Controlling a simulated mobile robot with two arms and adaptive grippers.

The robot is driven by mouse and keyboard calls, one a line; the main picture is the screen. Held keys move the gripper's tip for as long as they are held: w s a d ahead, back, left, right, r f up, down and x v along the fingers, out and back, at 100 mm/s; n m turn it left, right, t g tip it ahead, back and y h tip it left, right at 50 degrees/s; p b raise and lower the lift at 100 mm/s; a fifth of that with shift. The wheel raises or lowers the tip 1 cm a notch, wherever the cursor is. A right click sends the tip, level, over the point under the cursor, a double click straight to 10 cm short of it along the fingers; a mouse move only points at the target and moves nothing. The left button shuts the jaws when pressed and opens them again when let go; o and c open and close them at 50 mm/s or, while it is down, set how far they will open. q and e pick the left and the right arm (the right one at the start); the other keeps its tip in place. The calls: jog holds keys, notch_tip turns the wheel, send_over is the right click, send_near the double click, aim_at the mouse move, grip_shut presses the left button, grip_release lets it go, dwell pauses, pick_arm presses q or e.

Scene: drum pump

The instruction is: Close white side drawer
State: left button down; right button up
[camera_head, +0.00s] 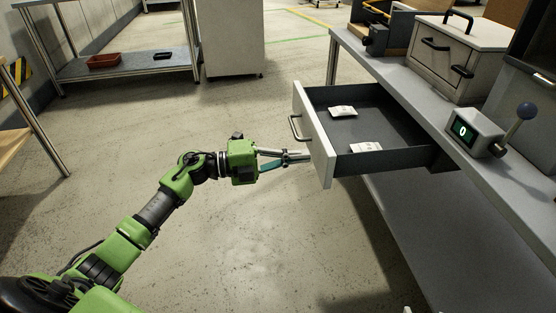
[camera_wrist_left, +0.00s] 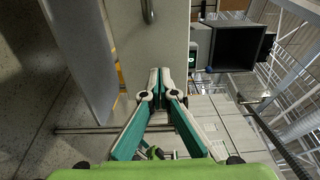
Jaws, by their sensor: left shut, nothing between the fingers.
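The white side drawer is pulled out from under the grey workbench, with its white front panel (camera_head: 314,138) facing left and a metal bar handle (camera_head: 295,127) on it. Two small white packets, one farther back (camera_head: 342,111) and one nearer (camera_head: 366,147), lie inside. My left gripper (camera_head: 306,155) is shut and empty, with its tips at the near part of the front panel, below the handle. In the left wrist view the tips (camera_wrist_left: 163,76) meet in front of the pale panel (camera_wrist_left: 148,48); whether they touch it is unclear. Only tiny pale tips, possibly my right gripper (camera_head: 421,311), show at the bottom edge.
On the workbench (camera_head: 400,85) stand a counter box (camera_head: 475,134) with a blue-knobbed lever and a pale case (camera_head: 458,60) with black handles. A metal shelf table (camera_head: 125,68) with a red tray (camera_head: 104,61) stands back left. The floor left of the drawer is clear.

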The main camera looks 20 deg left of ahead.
pick_arm(q)
jog(key=shift+x, duration=1.05)
pick_arm(e)
jog(key=shift+w+a+r+t, duration=0.25)
jog(key=shift+w+r+t, duration=0.25)
jog(key=shift+w+r, duration=0.1)
